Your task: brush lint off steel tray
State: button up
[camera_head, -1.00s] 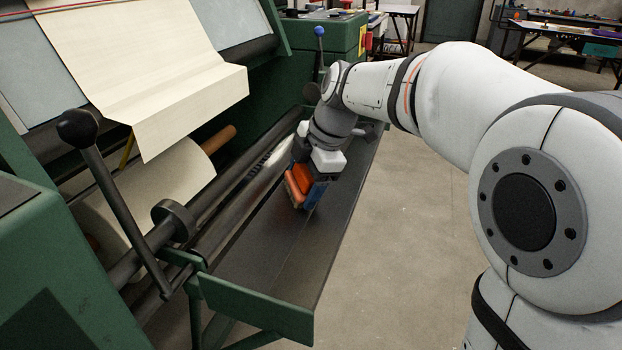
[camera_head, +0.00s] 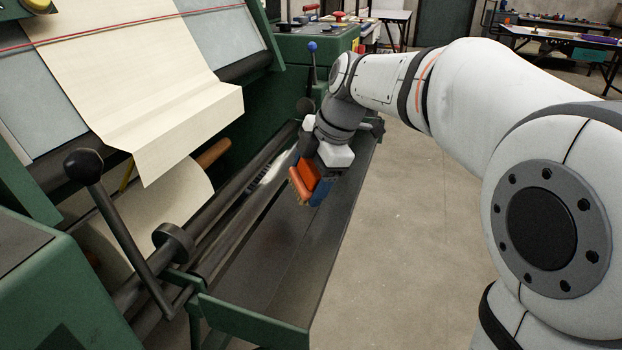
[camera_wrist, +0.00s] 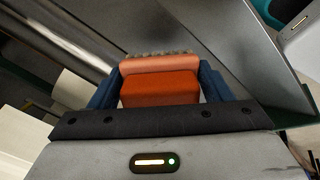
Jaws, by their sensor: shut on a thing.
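The steel tray (camera_head: 285,262) is a long dark trough along the front of the green machine. My gripper (camera_head: 315,180) is over the tray's far half, shut on an orange brush (camera_head: 303,182). In the wrist view the brush (camera_wrist: 160,85) sits between my two blue fingers, with its bristles (camera_wrist: 160,54) pointing away from the gripper. The tray (camera_wrist: 215,35) fills the upper middle there. I cannot tell whether the bristles touch the tray. Lint on the tray is too small to make out.
A black-knobbed lever (camera_head: 85,165) rises at the near left. Dark rollers (camera_head: 215,215) run along the tray's left side. Cream cloth (camera_head: 140,85) hangs above a white roll (camera_head: 165,205). Bare floor (camera_head: 415,250) lies to the right of the tray.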

aim_at(314, 167)
jog(key=shift+p+v, duration=1)
jog(key=shift+v, duration=0.5)
